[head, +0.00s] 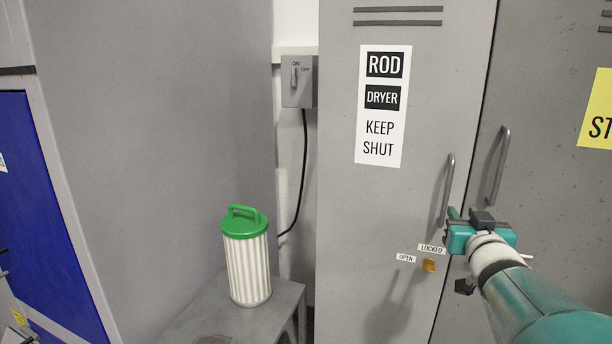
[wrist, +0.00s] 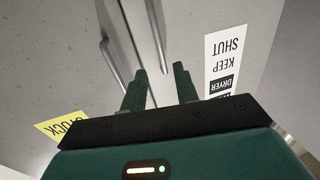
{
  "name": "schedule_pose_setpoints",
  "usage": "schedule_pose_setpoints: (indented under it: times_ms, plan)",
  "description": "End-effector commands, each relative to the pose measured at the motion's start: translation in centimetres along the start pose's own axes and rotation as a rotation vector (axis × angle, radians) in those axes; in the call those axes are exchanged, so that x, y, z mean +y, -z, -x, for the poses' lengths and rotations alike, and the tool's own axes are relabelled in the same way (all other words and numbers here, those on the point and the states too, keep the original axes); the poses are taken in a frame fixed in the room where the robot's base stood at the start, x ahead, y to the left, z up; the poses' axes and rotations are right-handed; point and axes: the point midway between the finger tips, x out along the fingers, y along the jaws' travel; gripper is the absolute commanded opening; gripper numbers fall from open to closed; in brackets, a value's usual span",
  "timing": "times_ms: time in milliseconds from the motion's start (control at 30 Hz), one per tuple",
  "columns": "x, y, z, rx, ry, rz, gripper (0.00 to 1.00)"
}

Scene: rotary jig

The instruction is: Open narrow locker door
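The narrow grey locker door (head: 350,220) bears a "ROD DRYER KEEP SHUT" sign (head: 380,105) and looks closed. Its vertical bar handle (head: 446,190) is near its right edge. Below is a small brass latch (head: 429,265), directly under the "LOCKED" label and right of the "OPEN" label. My gripper (head: 455,213) is in front of the door's right edge, by the handle's lower end. In the wrist view my gripper (wrist: 160,70) has its two green fingers apart. The handle (wrist: 156,35) ends near the gap between the fingertips; I cannot tell whether they touch it.
A neighbouring grey door with its own handle (head: 498,165) and a yellow sign (head: 598,110) is on the right. A switch box (head: 297,82) hangs on the wall. A green-lidded ribbed canister (head: 247,265) stands on a grey stand (head: 285,298) at the left.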

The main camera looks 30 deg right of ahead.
Motion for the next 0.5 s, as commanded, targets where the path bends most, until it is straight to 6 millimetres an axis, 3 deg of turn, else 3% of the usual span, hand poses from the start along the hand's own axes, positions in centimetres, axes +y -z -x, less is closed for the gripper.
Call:
schedule_pose_setpoints:
  times_ms: [233,500]
  plan:
    - [0.2,-0.1,-1.2,-0.001,-0.005,-0.001,0.3]
    - [0.1,-0.1,-5.9,-0.001,-0.002,0.0,0.3]
